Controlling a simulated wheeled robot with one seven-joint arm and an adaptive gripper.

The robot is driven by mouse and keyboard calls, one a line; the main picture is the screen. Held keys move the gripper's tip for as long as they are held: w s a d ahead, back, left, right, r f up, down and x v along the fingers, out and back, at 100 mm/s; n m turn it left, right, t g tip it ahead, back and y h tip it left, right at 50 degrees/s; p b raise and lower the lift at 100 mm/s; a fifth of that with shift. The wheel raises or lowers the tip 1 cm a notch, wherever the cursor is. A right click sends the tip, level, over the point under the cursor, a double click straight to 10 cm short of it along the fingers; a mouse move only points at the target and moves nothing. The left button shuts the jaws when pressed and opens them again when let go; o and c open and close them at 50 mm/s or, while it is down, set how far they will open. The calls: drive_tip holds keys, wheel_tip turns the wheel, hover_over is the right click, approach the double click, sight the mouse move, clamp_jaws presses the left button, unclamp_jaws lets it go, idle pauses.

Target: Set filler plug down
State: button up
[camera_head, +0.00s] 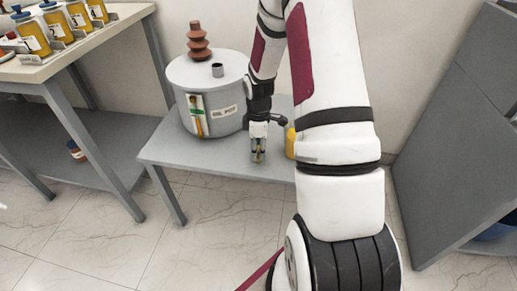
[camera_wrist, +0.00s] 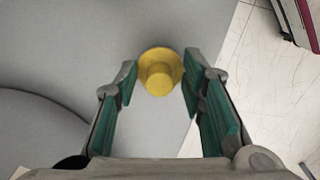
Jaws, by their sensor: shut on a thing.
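The yellow filler plug (camera_wrist: 160,72) is between the fingertips of my gripper (camera_wrist: 160,80) in the wrist view, with a round flange and a narrower round knob facing the camera. My gripper (camera_head: 258,155) is shut on it. In the head view the gripper points down over the front of the small grey table (camera_head: 205,158), right of the grey tank (camera_head: 215,115). The plug is mostly hidden there by the fingers. I cannot tell whether it touches the tabletop.
A brown ribbed bushing (camera_head: 198,42) rises from the tank lid. A yellow container (camera_head: 291,143) stands right of my gripper, partly hidden by my arm. A bench (camera_head: 100,42) with several yellow bottles is at left. A grey panel (camera_head: 440,140) stands at right. The table's front left is clear.

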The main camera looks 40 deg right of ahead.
drive_tip(key=shift+f, duration=0.1)
drive_tip(key=o, duration=1)
drive_tip(key=shift+o, duration=0.2)
